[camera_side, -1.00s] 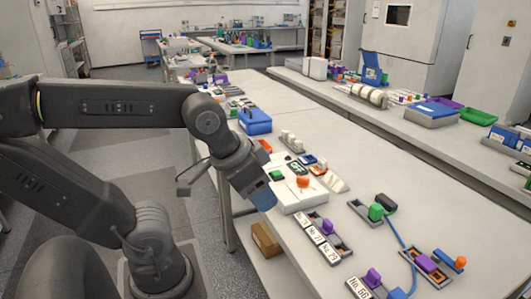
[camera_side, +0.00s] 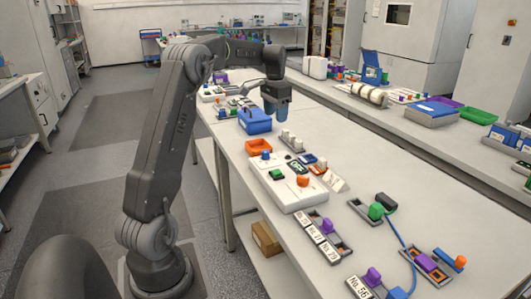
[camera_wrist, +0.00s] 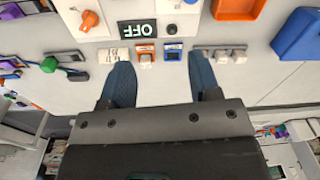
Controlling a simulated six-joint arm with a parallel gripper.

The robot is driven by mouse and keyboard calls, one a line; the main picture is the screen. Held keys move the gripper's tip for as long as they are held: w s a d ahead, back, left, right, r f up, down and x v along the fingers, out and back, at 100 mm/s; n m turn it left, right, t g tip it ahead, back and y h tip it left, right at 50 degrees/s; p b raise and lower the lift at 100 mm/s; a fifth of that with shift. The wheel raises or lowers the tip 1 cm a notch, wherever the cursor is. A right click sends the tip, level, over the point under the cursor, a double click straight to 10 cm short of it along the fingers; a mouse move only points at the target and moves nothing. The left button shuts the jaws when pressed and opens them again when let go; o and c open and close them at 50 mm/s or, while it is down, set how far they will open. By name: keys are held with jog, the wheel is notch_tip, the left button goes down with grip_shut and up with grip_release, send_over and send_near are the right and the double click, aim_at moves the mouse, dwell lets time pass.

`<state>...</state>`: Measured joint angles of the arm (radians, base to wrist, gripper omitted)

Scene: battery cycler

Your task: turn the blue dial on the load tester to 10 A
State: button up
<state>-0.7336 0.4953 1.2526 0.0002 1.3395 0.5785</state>
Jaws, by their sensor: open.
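The load tester (camera_side: 287,196) is a white box on the near bench. Its blue dial (camera_side: 265,155) stands at the far left corner of its top in the side view. A green button (camera_side: 276,174), an orange knob (camera_side: 302,181) and a dark display (camera_side: 298,167) share the top. In the wrist view the display (camera_wrist: 139,29) reads OFF, upside down, beside the orange knob (camera_wrist: 90,20). The dial's setting is too small to read. My gripper (camera_side: 274,118) points down above the bench beyond the tester, apart from it. Its blue fingers (camera_wrist: 160,78) are open and empty.
A blue bin (camera_side: 254,121) stands near my gripper, with an orange tray (camera_side: 258,146) between it and the tester. White pegs (camera_side: 290,140) stand beside the tester. A blue cable (camera_side: 400,236) and several holders lie nearer. The bench's right middle is clear.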

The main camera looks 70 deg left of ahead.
send_over(265, 151)
notch_tip(265, 151, down, 3)
notch_tip(265, 151, down, 14)
jog(key=shift+w, duration=0.1)
dwell(0.3)
jog(key=c, duration=0.9)
